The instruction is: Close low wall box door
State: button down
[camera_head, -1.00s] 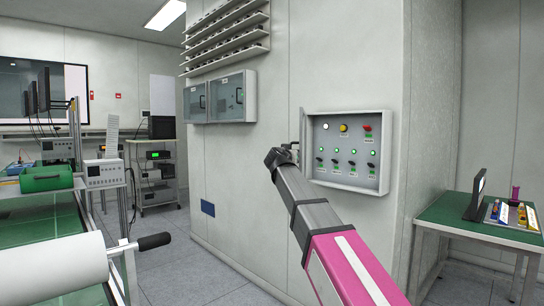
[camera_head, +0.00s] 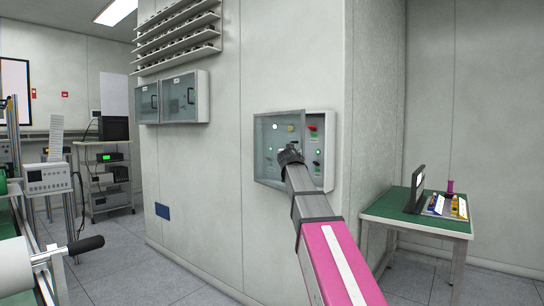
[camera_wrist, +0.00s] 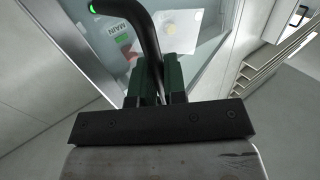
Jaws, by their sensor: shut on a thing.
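The low wall box (camera_head: 331,150) is mounted on the wall near its right corner, with buttons and green lights inside. Its glass door (camera_head: 265,155) hangs on the left side and is swung across much of the front. The right part of the panel shows uncovered, so the door looks ajar; the exact gap is hard to tell. My gripper (camera_head: 290,157) is at the door front. In the wrist view, my gripper (camera_wrist: 160,80) has its green-black fingers shut on the curved black handle (camera_wrist: 147,35). The arm hides the box's lower middle.
Two closed wall boxes (camera_head: 172,98) hang to the upper left under slatted shelves (camera_head: 178,38). A green-topped table (camera_head: 395,212) stands at the right. Equipment racks stand at the left. The floor before the wall is clear.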

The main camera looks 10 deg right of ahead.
jog(key=w+d, duration=0.7)
jog(key=d, duration=0.5)
jog(key=shift+w+d, duration=0.15)
jog(key=shift+w, duration=0.15)
jog(key=c, duration=1.2)
grip_release()
jog(key=shift+s, duration=0.1)
jog(key=v, duration=1)
jog(key=shift+s, duration=0.35)
jog(key=shift+f, duration=0.1)
